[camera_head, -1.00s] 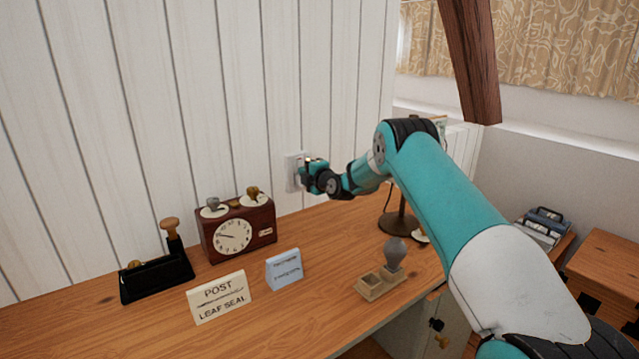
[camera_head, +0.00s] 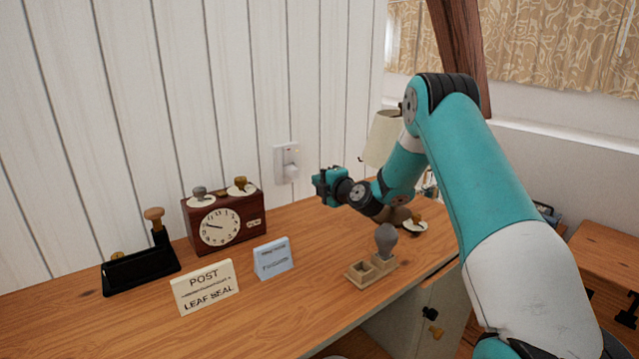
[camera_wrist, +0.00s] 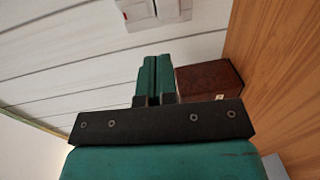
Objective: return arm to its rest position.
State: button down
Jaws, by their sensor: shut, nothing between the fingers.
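My gripper (camera_head: 322,184) is above the desk (camera_head: 330,230), in front of the wall and a little below and right of the wall socket (camera_head: 287,163). In the wrist view its two teal fingers (camera_wrist: 154,80) are together with nothing between them. The socket also shows at the top of the wrist view (camera_wrist: 150,12), apart from the fingertips. My teal and white arm is bent, with its elbow high at the right of the head view.
Below stand a wooden clock (camera_head: 222,222), a black stand (camera_head: 140,268), a "POST LEAF SEAL" sign (camera_head: 205,287), a blue card (camera_head: 272,258) and a tan block holder (camera_head: 370,271) with a grey knob. A lamp (camera_head: 382,138) is behind my arm. A timber brace (camera_head: 456,40) rises behind my elbow.

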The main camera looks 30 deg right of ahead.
dwell(0.3)
jog(key=s+a+r+g+y+p, duration=0.1)
jog(key=a+r+g+y, duration=0.15)
jog(key=a, duration=0.35)
jog(key=s+a+r+g+y+p, duration=0.1)
jog(key=s+a+r+y, duration=0.1)
jog(key=a+r, duration=0.35)
jog(key=s+a+r+m+g+y+p, duration=0.1)
jog(key=s+a+r+m+g+p, duration=0.15)
jog(key=s+a, duration=0.45)
jog(key=s+a+r+m+g+y+p, duration=0.1)
jog(key=s+a+r+g, duration=0.15)
jog(key=s+a, duration=0.4)
jog(key=s+a+r+m+g+h+p, duration=0.1)
jog(key=s+a+m+g, duration=0.1)
jog(key=s, duration=0.7)
jog(key=s+a+r+m+g+h+p, duration=0.1)
jog(key=s+m+g, duration=0.2)
jog(key=s, duration=0.6)
jog(key=s+a+r+m+g+h+p, duration=0.1)
jog(key=s+a+m+g, duration=0.1)
jog(key=s, duration=0.7)
jog(key=shift+s+a+m+g, duration=0.25)
jog(key=shift+a+m+g, duration=0.1)
jog(key=shift+m+g, duration=0.3)
jog(key=shift+r, duration=0.1)
